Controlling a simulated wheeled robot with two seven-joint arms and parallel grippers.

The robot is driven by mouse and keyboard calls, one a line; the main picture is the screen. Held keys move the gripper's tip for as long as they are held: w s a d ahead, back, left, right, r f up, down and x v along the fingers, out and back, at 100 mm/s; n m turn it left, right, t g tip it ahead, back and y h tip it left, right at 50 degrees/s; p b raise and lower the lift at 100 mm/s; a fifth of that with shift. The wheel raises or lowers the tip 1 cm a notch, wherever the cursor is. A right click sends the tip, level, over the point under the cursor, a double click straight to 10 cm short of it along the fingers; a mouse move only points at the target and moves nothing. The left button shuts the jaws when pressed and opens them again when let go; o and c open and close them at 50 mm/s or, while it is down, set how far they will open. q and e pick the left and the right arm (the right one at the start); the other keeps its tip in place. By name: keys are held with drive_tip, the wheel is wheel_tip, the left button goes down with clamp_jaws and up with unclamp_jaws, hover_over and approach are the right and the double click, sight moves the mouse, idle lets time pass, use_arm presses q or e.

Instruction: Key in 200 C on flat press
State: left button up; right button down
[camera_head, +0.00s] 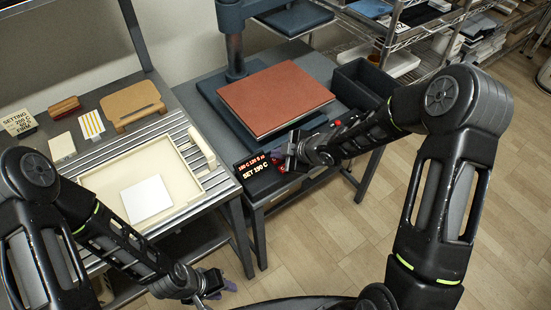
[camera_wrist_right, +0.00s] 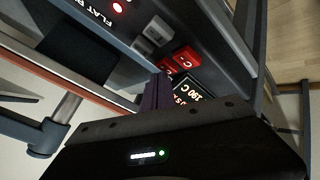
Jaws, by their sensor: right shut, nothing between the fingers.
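The flat press (camera_head: 265,97) stands on the grey table with a red-brown pad on top. Its dark display (camera_head: 254,170) at the front left corner has a small red line and a larger white line that seems to read SET 190 C. In the right wrist view the display (camera_wrist_right: 195,92) shows 190 C, partly hidden. My right gripper (camera_head: 291,150) is shut and empty, right beside the display at the control panel. Its purple fingers (camera_wrist_right: 155,92) point at the panel; contact with a key cannot be made out. My left gripper (camera_head: 218,284) hangs low at the front, its jaws unclear.
Grey keys (camera_wrist_right: 158,30) and a red lamp (camera_wrist_right: 118,8) sit on the panel. A black bin (camera_head: 362,84) stands at the press's right. A note card (camera_head: 19,122) reading SETTING 200 C stands on the left bench, with a cream tray (camera_head: 185,178) holding a white sheet.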

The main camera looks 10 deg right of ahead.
sight(278, 160)
drive_tip(key=shift+f, duration=0.3)
drive_tip(key=shift+r, duration=0.15)
idle(0.4)
drive_tip(key=shift+r+p, duration=0.55)
drive_tip(key=shift+r, duration=0.2)
drive_tip(key=shift+r, duration=0.1)
wheel_tip(278, 160, up, 5)
drive_tip(key=p, duration=0.4)
idle(1.6)
